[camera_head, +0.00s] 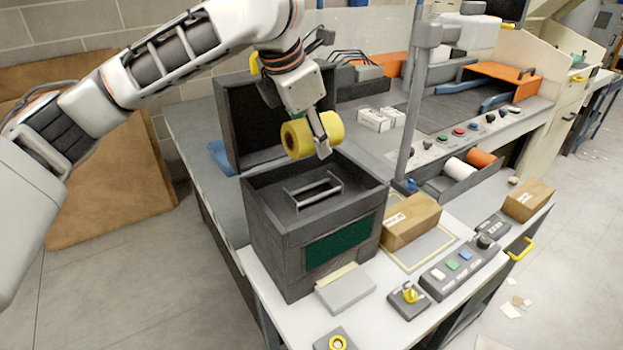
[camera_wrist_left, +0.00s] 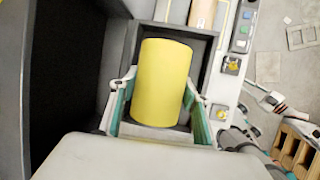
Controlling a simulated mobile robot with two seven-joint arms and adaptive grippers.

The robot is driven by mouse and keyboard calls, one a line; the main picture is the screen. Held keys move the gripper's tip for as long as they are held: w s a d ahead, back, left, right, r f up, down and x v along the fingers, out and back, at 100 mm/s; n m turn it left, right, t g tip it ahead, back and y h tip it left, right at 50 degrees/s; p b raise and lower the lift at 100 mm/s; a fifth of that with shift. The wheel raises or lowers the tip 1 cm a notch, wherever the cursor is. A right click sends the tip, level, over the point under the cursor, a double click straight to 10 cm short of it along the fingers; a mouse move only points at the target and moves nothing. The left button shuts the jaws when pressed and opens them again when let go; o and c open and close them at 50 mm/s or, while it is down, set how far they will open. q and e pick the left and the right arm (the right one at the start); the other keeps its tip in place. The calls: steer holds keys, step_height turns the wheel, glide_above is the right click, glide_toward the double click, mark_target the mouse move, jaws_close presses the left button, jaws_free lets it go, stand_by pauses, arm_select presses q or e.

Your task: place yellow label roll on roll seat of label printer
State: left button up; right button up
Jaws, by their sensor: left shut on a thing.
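The yellow label roll (camera_head: 298,138) is held in my left gripper (camera_head: 322,146) above the open label printer (camera_head: 262,225). In the left wrist view the yellow roll (camera_wrist_left: 162,82) lies between the two fingers of my left gripper (camera_wrist_left: 158,105), which is shut on it. The roll seat (camera_head: 314,188), a light metal frame, sits inside the dark printer bay, below the roll and apart from it. The printer's lid (camera_head: 237,120) stands open behind. In the wrist view the roll hides the seat.
A cardboard box (camera_head: 411,220) stands right of the printer, beside a button panel (camera_head: 459,266). White and orange rolls (camera_head: 470,165) lie in a tray farther back. A grey post (camera_head: 412,100) rises behind the printer's right side.

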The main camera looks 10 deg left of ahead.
arm_select(q)
step_height(320, 180, down, 6)
steer(key=shift+f, duration=0.2)
steer(key=shift+w+f, duration=0.1)
steer(key=shift+f, duration=2.05)
arm_select(e)
steer(key=shift+w+d+r, duration=0.15)
steer(key=shift+w+d, duration=0.2)
steer(key=shift+d, duration=0.1)
arm_select(q)
steer(key=o, duration=1.3)
arm_select(e)
steer(key=shift+a, duration=0.15)
